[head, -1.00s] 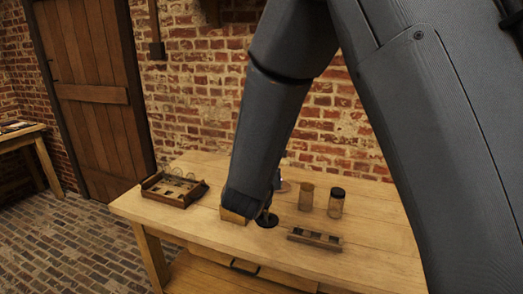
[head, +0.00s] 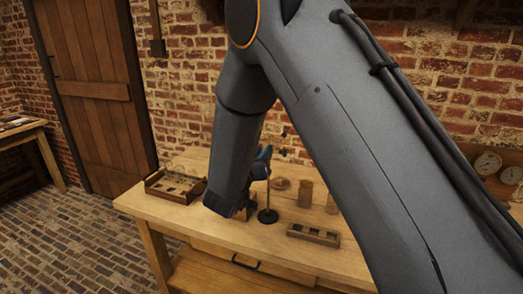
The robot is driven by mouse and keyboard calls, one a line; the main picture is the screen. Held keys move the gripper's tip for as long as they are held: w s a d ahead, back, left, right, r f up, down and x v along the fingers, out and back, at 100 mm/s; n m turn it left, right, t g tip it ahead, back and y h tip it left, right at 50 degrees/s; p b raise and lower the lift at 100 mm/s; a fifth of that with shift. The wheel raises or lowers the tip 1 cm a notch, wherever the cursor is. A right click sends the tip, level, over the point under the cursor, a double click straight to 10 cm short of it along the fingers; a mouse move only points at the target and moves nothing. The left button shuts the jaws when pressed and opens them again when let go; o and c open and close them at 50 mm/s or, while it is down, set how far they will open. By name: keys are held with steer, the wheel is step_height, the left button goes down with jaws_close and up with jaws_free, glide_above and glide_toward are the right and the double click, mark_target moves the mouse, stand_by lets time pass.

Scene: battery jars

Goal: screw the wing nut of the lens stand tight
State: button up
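The lens stand has a round black base (head: 268,216) on the table and a thin upright rod (head: 268,193), just right of my forearm. A dark blue part (head: 261,165) shows at the top of the rod. It may be my gripper, but I cannot tell it from the stand's head. My forearm hides most of my wrist. The fingers cannot be made out, nor whether they touch the stand. The wing nut cannot be made out.
A wooden tray (head: 160,192) with glass jars stands at the table's left. A slotted wooden rack (head: 314,235) lies at front right. An amber jar (head: 305,194) and a round copper-coloured piece (head: 280,184) stand behind it. The table's front left (head: 160,212) is clear.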

steer(key=shift+w+d, duration=0.1)
steer(key=shift+w, duration=0.1)
jaws_close()
stand_by(0.3)
